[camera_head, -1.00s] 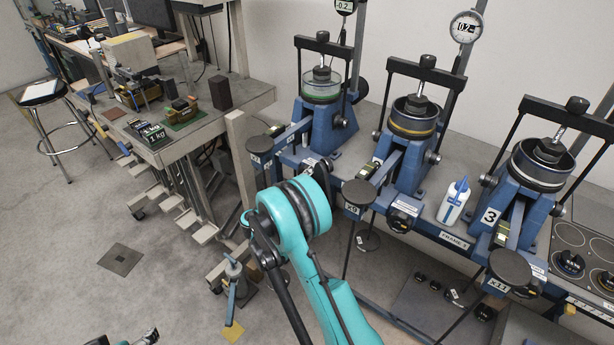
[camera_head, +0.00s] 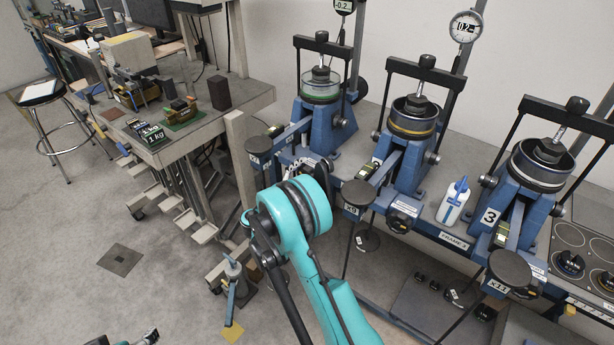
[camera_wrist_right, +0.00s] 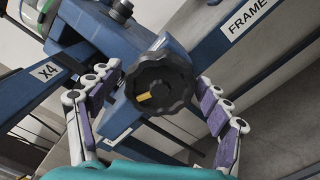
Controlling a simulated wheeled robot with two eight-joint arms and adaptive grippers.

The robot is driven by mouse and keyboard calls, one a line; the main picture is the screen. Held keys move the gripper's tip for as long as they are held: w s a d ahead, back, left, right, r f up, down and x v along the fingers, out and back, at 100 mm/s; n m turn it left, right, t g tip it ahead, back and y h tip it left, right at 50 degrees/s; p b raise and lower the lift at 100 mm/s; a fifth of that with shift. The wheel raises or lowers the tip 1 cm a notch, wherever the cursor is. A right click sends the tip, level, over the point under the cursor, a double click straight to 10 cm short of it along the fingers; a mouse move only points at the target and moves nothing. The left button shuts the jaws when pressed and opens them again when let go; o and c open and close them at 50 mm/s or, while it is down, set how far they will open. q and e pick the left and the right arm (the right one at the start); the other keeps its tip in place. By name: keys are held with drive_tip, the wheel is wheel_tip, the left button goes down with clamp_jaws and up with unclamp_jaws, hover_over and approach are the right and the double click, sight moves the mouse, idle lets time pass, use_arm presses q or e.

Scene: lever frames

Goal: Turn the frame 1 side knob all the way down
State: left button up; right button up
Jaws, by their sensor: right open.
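Frame 1 (camera_head: 325,125) is the leftmost blue lever frame in the head view. In the right wrist view, a black lobed knob (camera_wrist_right: 172,82) with a yellow mark (camera_wrist_right: 143,97) faces the camera. My right gripper (camera_wrist_right: 157,78) is open, with one finger on each side of this knob; a small gap shows at the right, and contact at the left cannot be told. In the head view the right gripper (camera_head: 318,167) shows partly above my teal wrist, which hides the knob there. My left gripper (camera_head: 150,337) is only partly in view at the bottom edge.
Two more lever frames, the middle one (camera_head: 405,150) and frame 3 (camera_head: 505,205), stand to the right. A white bottle (camera_head: 453,203) stands between them. In the right wrist view an X4 bar (camera_wrist_right: 45,75) lies left of the knob. Open floor lies at the left.

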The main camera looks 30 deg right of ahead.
drive_tip(key=v, duration=0.6)
drive_tip(key=shift+f, duration=0.1)
